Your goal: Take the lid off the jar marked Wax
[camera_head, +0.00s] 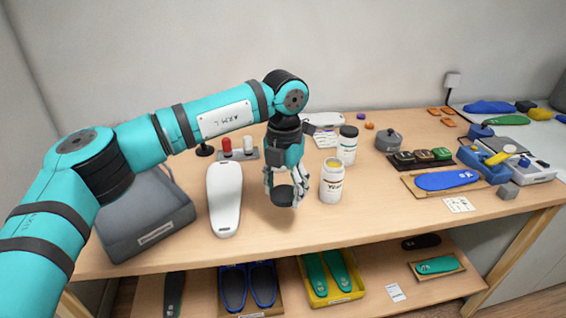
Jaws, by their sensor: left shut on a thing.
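My left gripper (284,187) is shut on a dark round lid (284,195), held just left of an open white jar (332,186). The jar stands upright on the table, its mouth uncovered and yellow inside. Its label has dark lettering that looks like "Wax". The lid is apart from the jar. A second white jar (347,149), with a dark lid on, stands just behind to the right. My right gripper is not in view.
A white foot-shaped form (225,199) lies left of my gripper, beside a grey box (148,226). The table front below the jar is clear.

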